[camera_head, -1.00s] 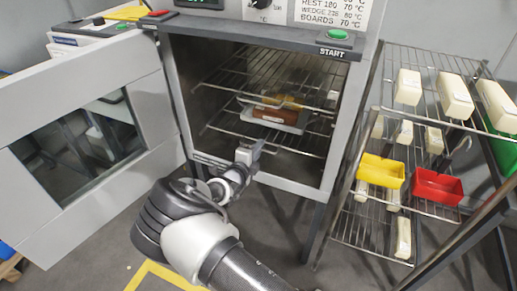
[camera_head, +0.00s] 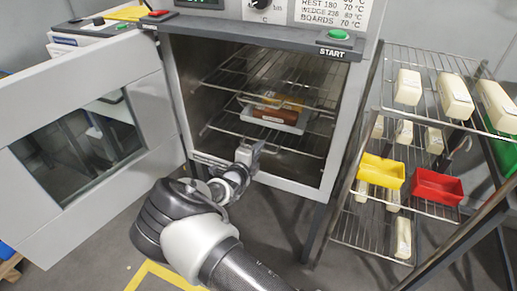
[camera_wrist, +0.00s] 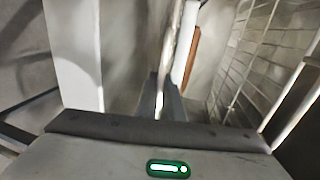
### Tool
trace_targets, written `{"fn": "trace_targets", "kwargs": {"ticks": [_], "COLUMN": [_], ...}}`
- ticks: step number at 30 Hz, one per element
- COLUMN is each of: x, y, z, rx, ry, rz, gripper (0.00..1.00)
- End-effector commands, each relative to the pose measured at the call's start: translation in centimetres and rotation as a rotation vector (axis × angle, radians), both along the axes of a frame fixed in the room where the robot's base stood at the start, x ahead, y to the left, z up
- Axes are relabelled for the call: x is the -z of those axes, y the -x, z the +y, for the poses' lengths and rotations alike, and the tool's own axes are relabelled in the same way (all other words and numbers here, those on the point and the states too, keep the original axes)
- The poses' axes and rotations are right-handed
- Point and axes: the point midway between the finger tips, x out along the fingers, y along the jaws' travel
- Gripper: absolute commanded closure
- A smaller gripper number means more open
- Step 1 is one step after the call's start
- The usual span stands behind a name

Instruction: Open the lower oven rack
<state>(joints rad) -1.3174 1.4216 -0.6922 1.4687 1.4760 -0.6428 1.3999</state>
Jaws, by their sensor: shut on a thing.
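The oven (camera_head: 180,100) stands open in the middle of the head view. The lower oven rack (camera_head: 225,122) is inside it, below an upper rack (camera_head: 225,75). A light tray (camera_head: 296,127) with a brown block (camera_head: 272,116) rests on the lower rack. My gripper (camera_head: 250,150) is at the front edge of the lower rack, left of its middle, and shut on it. The wrist view shows my two fingers (camera_wrist: 165,95) close together. The exact contact is hard to see there.
The oven door (camera_head: 60,105) is swung open to the left. A wire shelf (camera_head: 350,228) with white blocks, a yellow bin (camera_head: 380,171) and a red bin (camera_head: 437,187) stands at the right. Clear floor (camera_head: 285,215) lies before the oven.

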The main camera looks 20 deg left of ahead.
Motion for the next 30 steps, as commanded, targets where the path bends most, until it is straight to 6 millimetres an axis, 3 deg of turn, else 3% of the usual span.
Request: {"fn": "trace_targets", "kwargs": {"ticks": [20, 26, 30], "x": [0.0, 0.0, 0.0], "y": [0.3, 2.4, 5.2], "z": [-0.1, 0.2, 0.4], "rx": [0.001, 0.000, 0.000], "ry": [0.000, -0.001, -0.002], "rz": [0.001, 0.001, 0.002], "gripper": [1.00, 1.00, 1.00]}}
